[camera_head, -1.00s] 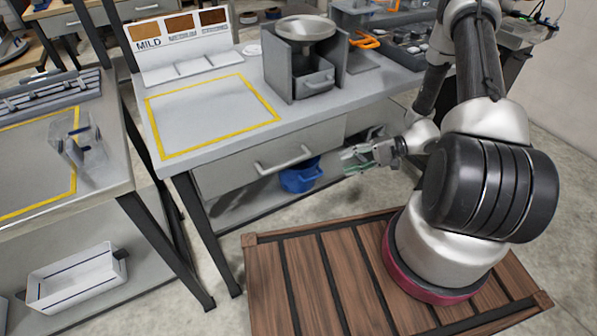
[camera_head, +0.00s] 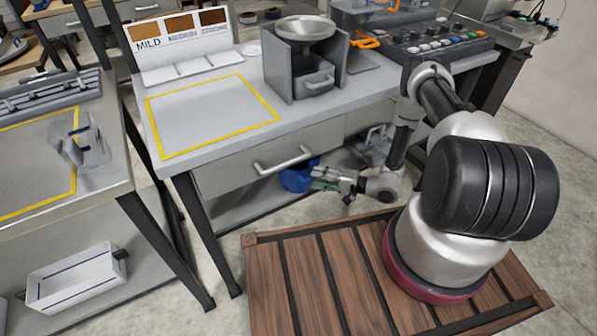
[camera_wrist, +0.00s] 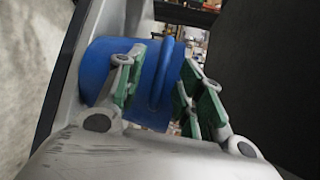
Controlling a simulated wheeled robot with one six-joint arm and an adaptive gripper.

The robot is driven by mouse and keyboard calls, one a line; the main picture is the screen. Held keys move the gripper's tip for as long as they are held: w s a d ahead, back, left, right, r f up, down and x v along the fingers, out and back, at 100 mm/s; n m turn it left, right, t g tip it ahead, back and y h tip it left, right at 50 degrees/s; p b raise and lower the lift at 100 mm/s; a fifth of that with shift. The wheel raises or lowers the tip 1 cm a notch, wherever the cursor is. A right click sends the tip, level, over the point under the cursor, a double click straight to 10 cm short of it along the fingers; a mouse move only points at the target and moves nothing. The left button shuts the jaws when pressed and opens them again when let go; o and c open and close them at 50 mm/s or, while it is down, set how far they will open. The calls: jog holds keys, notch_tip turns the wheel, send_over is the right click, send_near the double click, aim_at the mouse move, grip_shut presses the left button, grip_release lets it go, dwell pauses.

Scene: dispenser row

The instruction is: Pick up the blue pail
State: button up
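My gripper (camera_head: 318,180) is low in front of the bench, at the pail's right side. In the wrist view my gripper (camera_wrist: 168,92) is open, its green pads apart, with the left finger overlapping the pail. Whether either finger touches the pail I cannot tell.
The bench drawer (camera_head: 270,160) with its handle hangs just above the pail. A dark bench leg (camera_head: 205,235) stands to the left. Wooden slatted decking (camera_head: 300,280) lies below my arm. A white bin (camera_head: 78,278) sits on the left bench's lower shelf.

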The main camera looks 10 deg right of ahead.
jog(key=shift+w+a, duration=0.15)
jog(key=shift+a, duration=0.1)
grip_shut()
jog(key=shift+r, duration=0.1)
